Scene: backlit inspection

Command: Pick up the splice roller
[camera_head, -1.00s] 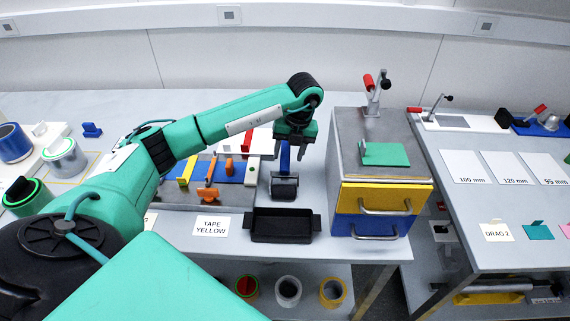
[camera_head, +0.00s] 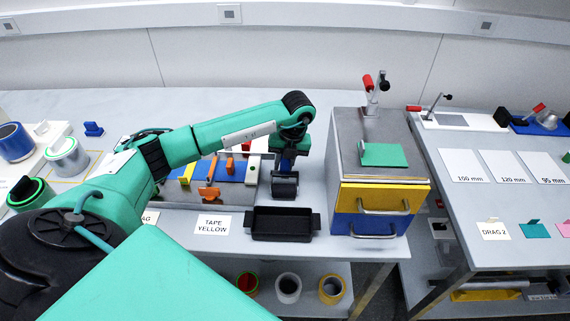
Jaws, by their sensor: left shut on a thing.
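The splice roller (camera_head: 285,185) has a wide dark roller and a blue handle. It is upright at the right end of the tool board, behind the black tray. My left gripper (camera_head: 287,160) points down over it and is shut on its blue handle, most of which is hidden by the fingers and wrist. I cannot tell whether the roller is clear of the table. My right gripper is not in view.
The black tray (camera_head: 284,223) is just in front of the roller. A drawer cabinet (camera_head: 383,196) with yellow and blue fronts stands close on the right. Orange and yellow tools (camera_head: 209,190) lie on the board to the left. The table behind is clear.

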